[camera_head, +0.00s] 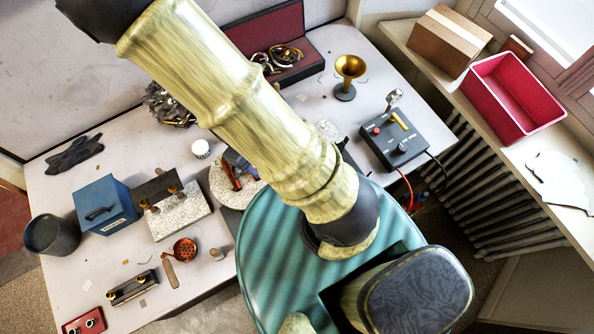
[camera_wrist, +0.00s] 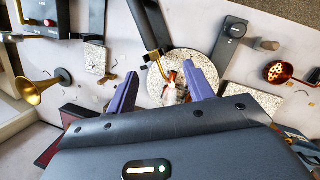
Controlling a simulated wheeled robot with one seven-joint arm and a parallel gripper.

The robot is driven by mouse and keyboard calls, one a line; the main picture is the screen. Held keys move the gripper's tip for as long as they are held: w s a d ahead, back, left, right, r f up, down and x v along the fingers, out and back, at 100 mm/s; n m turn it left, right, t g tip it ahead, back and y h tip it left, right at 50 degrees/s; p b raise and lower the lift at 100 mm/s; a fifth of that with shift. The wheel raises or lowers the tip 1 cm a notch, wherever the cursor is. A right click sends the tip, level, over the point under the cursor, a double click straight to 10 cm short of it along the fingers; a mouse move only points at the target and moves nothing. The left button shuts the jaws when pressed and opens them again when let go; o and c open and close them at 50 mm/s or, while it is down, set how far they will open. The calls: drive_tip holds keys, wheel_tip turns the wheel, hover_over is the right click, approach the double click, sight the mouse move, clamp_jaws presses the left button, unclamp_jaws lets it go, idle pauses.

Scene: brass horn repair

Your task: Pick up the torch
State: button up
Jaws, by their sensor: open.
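My gripper (camera_wrist: 162,70) is open, with its two purple fingers spread over a round speckled board (camera_wrist: 192,57). A small red and white piece (camera_wrist: 170,90) lies on the board between the fingers. In the head view my arm hides most of this area; a purple finger (camera_head: 238,160) shows beside the board.
A brass horn (camera_head: 349,72) stands at the back right, near a dark control box (camera_head: 394,140). A blue box (camera_head: 105,204), a speckled block (camera_head: 182,217) and a red perforated ladle (camera_head: 185,250) are to the left. An open red-lined case (camera_head: 275,35) lies behind.

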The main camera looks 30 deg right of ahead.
drive_tip(key=shift+s+d+r+n+h+p, duration=0.25)
drive_tip(key=shift+s+n+h+p, duration=0.2)
drive_tip(key=shift+p, duration=0.1)
drive_tip(key=shift+s+d+r+n+h+p, duration=0.25)
drive_tip(key=shift+s+n+h+p, duration=0.1)
drive_tip(key=shift+s+h+p, duration=0.15)
drive_tip(key=shift+f, duration=0.1)
drive_tip(key=b+x, duration=0.1)
drive_tip(key=x, duration=1.1)
drive_tip(key=shift+a, duration=0.1)
drive_tip(key=shift+p+x, duration=1.15)
drive_tip(key=shift+x, duration=1.45)
drive_tip(key=shift+w, duration=0.15)
